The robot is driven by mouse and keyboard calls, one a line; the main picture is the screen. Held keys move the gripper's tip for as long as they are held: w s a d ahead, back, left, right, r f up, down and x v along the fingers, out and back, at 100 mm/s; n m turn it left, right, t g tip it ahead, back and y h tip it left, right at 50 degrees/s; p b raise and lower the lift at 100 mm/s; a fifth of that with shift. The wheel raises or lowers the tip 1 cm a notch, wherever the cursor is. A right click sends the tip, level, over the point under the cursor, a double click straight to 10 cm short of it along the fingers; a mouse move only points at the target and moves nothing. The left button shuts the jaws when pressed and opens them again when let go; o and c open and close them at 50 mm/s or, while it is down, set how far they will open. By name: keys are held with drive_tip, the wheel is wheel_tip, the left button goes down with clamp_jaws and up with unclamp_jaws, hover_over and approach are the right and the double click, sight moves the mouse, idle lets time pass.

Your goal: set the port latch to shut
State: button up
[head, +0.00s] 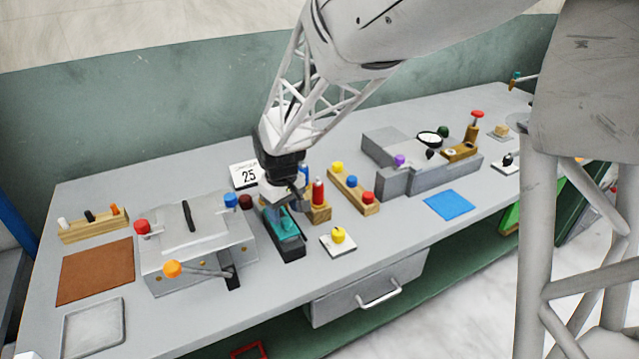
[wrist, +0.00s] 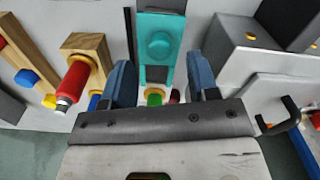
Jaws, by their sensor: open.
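No label marks the port latch, so I cannot tell for certain which part it is. A teal piece (head: 283,228) sits in a dark narrow base (head: 290,250) beside the left grey press. In the wrist view the teal piece (wrist: 160,38) shows a raised round boss. My gripper (head: 287,205) is just above and at the far end of this teal piece, pointing down. In the wrist view my gripper (wrist: 162,80) is open, with a blue-grey finger on each side and nothing held. Whether a finger touches the teal piece is unclear. The gripper partly hides the teal piece's far end.
A red bottle (head: 318,192) in a wooden block stands close right of my gripper. A yellow knob (head: 338,236) on a white plate stands in front. The blue mat (head: 449,204) lies right.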

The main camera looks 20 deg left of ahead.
sight(286, 220)
drive_tip(key=shift+f, duration=1.9)
drive_tip(key=shift+c, duration=0.3)
clamp_jaws()
